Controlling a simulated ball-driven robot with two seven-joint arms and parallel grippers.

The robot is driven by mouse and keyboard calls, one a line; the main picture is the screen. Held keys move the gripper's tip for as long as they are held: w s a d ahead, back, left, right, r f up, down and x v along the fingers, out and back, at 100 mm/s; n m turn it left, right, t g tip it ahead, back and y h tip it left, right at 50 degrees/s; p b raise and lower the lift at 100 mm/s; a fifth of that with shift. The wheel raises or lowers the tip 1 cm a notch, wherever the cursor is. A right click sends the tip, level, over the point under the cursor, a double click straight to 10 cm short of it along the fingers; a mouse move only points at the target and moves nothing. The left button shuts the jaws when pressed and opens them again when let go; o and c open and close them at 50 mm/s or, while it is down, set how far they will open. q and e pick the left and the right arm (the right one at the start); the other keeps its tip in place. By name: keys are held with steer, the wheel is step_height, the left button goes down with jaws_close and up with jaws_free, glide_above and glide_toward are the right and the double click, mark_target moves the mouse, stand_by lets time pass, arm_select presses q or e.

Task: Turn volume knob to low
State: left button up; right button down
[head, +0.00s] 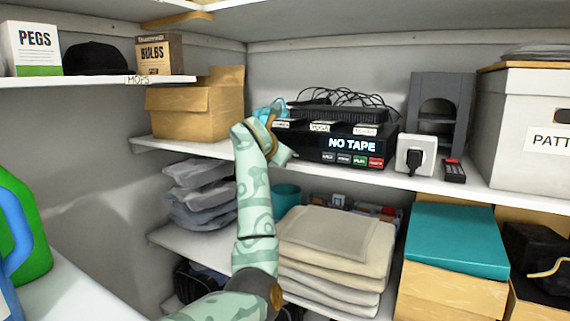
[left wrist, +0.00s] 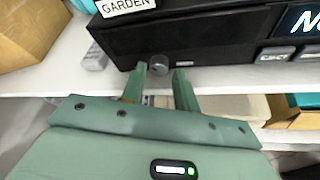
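The black device (head: 345,147) stands on the middle shelf with a lit "NO TAPE" display and several buttons below it. It also shows in the left wrist view (left wrist: 215,38). A small grey round knob (left wrist: 159,64) sits low on the left part of its front. My left gripper (left wrist: 160,74) is open, with one green finger on each side of the knob and its tips close to the device's front. I cannot tell whether either finger touches the knob. In the head view my patterned arm hides the knob and the fingertips. My right gripper is not in view.
A white box with a black plug (head: 415,155) and a small black remote (head: 454,170) stand right of the device. An open cardboard box (head: 195,110) stands left. Folded beige cloths (head: 335,232) lie below. The shelf edge (left wrist: 95,82) runs just under the fingers.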

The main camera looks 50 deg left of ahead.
arm_select(q)
steer(key=shift+w+a, duration=0.1)
steer(key=shift+w, duration=0.05)
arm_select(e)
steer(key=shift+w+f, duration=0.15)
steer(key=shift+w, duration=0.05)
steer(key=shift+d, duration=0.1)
arm_select(q)
jaws_close()
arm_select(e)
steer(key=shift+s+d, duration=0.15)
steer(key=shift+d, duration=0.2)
arm_select(q)
steer(key=shift+r, duration=0.1)
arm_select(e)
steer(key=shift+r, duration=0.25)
